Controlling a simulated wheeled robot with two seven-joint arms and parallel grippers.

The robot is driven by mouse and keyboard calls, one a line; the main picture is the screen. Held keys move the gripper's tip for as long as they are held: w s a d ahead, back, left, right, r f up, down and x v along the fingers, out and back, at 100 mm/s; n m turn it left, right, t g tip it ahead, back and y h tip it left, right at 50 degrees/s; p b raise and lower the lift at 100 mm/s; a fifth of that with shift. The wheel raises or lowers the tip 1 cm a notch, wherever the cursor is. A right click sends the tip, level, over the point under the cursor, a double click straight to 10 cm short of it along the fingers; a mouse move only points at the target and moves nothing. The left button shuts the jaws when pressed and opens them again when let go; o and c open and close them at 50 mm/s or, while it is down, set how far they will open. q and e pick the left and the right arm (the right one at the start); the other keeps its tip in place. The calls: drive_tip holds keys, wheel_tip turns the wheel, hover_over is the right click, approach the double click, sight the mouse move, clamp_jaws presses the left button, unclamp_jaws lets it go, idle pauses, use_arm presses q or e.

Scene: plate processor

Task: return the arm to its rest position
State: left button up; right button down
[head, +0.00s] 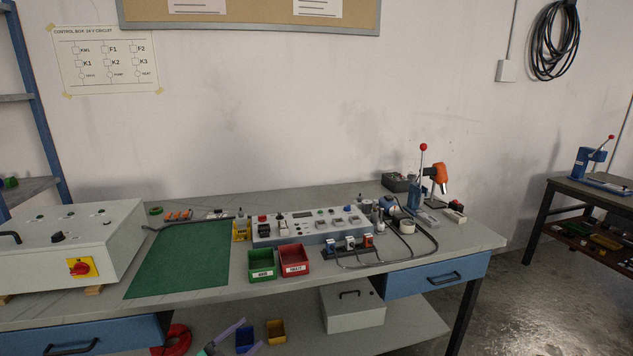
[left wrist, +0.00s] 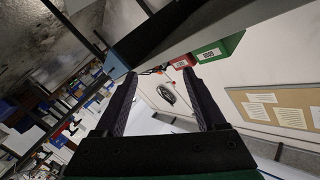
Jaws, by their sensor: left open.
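My left gripper (head: 250,333) shows at the bottom of the head view, below the workbench's front edge. My right gripper is in neither view.
The workbench (head: 470,236) carries a green mat (head: 182,262), a white control box (head: 75,245), a green bin (head: 261,265), a red bin (head: 293,260) and a test panel (head: 310,225). Its lower shelf (head: 405,330) holds a grey box (head: 352,308), a blue bin and a yellow bin (head: 276,332).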

use_arm(q)
drive_tip(key=s+a+f+n+g+y, duration=0.25)
drive_tip(key=s+f, duration=0.35)
drive_tip(key=f, duration=0.3)
drive_tip(key=s+a+f+n+g+y, duration=0.1)
drive_tip(key=s+a+f+n+y, duration=0.3)
drive_tip(key=f, duration=0.5)
drive_tip(key=s+a+f+n+g+y, duration=0.1)
drive_tip(key=s+a+f+g, duration=0.1)
drive_tip(key=s+f, duration=0.6)
drive_tip(key=s+f+n+g, duration=0.1)
drive_tip(key=s+f+g, duration=0.3)
drive_tip(key=s, duration=1.1)
drive_tip(key=s+f+n+g+y, duration=0.1)
drive_tip(key=s+f+n+g, duration=0.1)
drive_tip(key=s+f, duration=0.8)
drive_tip(key=s+g, duration=0.1)
drive_tip(key=s, duration=0.4)
drive_tip(key=shift+d+g, duration=0.3)
drive_tip(key=shift+g, duration=0.05)
drive_tip(key=shift+n+y, duration=0.25)
